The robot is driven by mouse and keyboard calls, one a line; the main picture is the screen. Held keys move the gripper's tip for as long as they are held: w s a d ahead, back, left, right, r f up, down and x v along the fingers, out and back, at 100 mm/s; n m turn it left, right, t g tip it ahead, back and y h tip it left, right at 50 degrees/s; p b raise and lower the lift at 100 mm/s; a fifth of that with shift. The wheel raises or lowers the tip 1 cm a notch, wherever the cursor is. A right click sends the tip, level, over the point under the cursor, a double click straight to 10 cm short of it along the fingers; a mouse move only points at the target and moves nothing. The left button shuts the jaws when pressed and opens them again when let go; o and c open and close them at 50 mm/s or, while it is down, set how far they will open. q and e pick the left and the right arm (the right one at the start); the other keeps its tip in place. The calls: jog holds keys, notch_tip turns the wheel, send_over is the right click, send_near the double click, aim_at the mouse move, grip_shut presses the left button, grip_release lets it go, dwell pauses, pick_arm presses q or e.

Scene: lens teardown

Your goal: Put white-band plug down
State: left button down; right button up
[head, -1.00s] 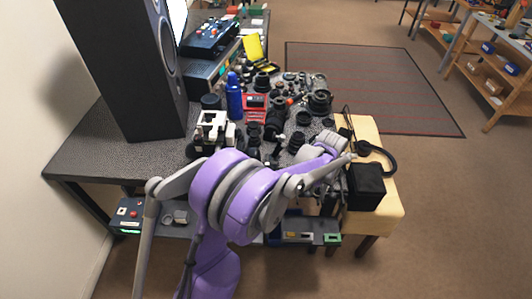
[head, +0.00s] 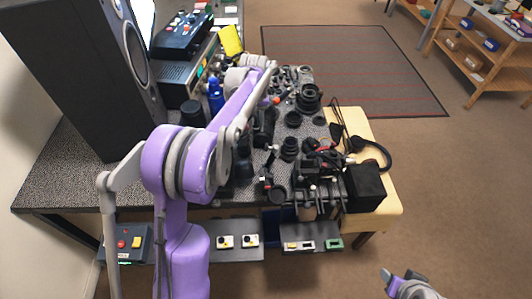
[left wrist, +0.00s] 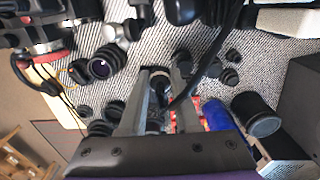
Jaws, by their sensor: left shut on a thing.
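My left gripper (left wrist: 161,75) is shut on a small dark plug-like piece (left wrist: 158,92) between its fingers in the left wrist view. I cannot make out a white band on it, and a dark cable crosses close by. The grey speckled bench top (left wrist: 80,42) lies beneath. I cannot tell whether the piece touches it. In the head view my left arm reaches over the bench, and its forearm hides the gripper and the piece. My right gripper (head: 390,279) shows partly at the bottom right, away from the bench; its jaws are unclear.
A blue bottle (head: 215,97) stands left of my forearm, near a large black speaker (head: 75,70). Lenses and rings, including a large lens (head: 308,98), crowd the bench. A black box (head: 366,187) and headphones (head: 375,153) lie on a yellow-topped stool (head: 388,202) to the right.

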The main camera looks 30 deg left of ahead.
pick_arm(q)
notch_tip(320, 180, down, 7)
jog(key=b, duration=0.2)
send_over(257, 161)
notch_tip(257, 161, down, 6)
jog(key=shift+w+f, duration=0.1)
jog(key=shift+f, duration=2.1)
pick_arm(e)
jog(key=f, duration=0.2)
jog(key=s+f, duration=0.1)
jog(key=shift+a+f, duration=0.25)
jog(key=shift+f, duration=0.05)
jog(key=shift+s, duration=0.1)
